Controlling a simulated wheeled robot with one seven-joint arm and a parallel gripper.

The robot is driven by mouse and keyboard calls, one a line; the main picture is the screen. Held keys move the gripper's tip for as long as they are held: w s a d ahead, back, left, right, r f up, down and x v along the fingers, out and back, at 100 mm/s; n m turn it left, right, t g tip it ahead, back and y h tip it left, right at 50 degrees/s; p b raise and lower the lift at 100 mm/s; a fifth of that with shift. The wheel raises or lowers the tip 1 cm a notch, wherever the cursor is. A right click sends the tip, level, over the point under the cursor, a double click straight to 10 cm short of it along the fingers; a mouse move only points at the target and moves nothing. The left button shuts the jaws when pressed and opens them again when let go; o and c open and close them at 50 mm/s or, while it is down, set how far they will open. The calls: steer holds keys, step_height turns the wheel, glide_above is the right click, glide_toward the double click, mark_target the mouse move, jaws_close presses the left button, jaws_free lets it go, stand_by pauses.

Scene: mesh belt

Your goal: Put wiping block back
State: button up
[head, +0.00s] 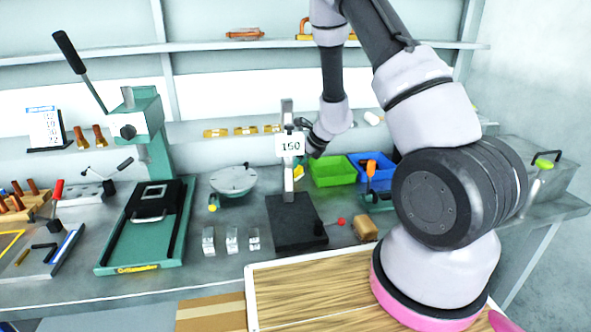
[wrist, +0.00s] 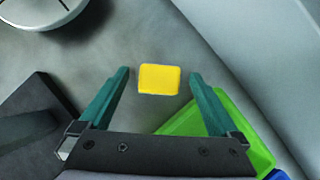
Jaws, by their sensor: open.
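A yellow block (wrist: 159,79), which looks like the wiping block, lies on the grey bench in the wrist view. It lies between the tips of my gripper (wrist: 158,75) as seen from above, with a gap on each side. The teal fingers are spread and hold nothing. I cannot tell how far the tips are above the bench. In the head view only a little of the yellow block (head: 299,171) shows behind the gauge post. My gripper there is mostly hidden by the 150 display.
A green bin (head: 331,173) and a blue bin (head: 372,178) stand right of the gauge post (head: 287,150). The gauge's dark base (head: 296,235) is in front. A round plate (head: 234,180) stands left.

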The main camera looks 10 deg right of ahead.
steer(key=s+r+n+y, duration=0.1)
steer(key=s+r+n, duration=0.45)
steer(key=r, duration=0.85)
steer(key=s+r+n+y, duration=0.1)
steer(key=s+r+n, duration=0.5)
steer(key=r, duration=0.7)
steer(key=s+d+r+n+t+h, duration=0.1)
steer(key=s+d+r+n+h, duration=0.1)
steer(key=s+r+n, duration=0.3)
steer(key=s+d+r+n+t+h, duration=0.1)
steer(key=s+r+n, duration=0.5)
steer(key=s, duration=0.7)
steer(key=shift+d+t+h, duration=0.3)
steer(key=shift+d+h, duration=0.5)
steer(key=shift+d, duration=0.35)
